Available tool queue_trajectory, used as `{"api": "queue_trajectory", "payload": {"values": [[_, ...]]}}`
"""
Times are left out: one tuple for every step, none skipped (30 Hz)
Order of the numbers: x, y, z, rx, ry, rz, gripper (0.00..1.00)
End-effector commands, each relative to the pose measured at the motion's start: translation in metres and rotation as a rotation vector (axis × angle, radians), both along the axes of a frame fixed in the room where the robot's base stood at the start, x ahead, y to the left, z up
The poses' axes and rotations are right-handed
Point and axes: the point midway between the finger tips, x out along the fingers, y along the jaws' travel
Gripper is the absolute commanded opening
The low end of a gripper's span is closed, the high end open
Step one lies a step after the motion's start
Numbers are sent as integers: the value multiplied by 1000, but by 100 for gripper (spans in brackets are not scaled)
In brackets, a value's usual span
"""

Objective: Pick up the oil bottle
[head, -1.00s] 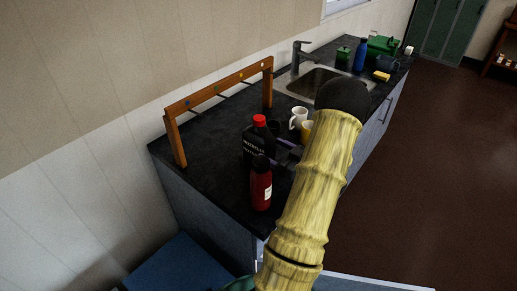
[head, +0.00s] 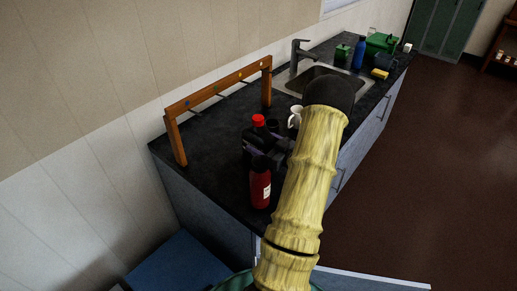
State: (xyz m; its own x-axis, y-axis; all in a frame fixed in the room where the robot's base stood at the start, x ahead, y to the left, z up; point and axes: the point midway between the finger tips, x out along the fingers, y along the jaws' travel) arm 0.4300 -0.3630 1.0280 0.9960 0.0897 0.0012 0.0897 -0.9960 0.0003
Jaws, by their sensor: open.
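A wooden frame (head: 218,83) with small coloured dots stands behind on the counter (head: 210,165). A white mug (head: 295,117) is partly hidden by my arm. A sink (head: 318,72), blue bottle (head: 358,54), yellow sponge (head: 380,73) and green box (head: 381,42) lie farther back.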

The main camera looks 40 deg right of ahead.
Motion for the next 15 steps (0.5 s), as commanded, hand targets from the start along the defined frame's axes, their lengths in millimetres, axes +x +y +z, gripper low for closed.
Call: {"api": "queue_trajectory", "payload": {"values": [[1, 1, 0, 0, 0, 2, 77], [1, 1, 0, 0, 0, 2, 77], [1, 1, 0, 0, 0, 3, 77], [1, 1, 0, 0, 0, 3, 77], [1, 2, 0, 0, 0, 4, 75], [1, 2, 0, 0, 0, 4, 67], [1, 2, 0, 0, 0, 4, 61], [1, 2, 0, 0, 0, 4, 55], [1, 2, 0, 0, 0, 4, 48], [1, 2, 0, 0, 0, 4, 42], [1, 2, 0, 0, 0, 4, 36], [1, 2, 0, 0, 0, 4, 28], [1, 1, 0, 0, 0, 4, 22], [1, 1, 0, 0, 0, 3, 16], [1, 1, 0, 0, 0, 3, 8]]}}
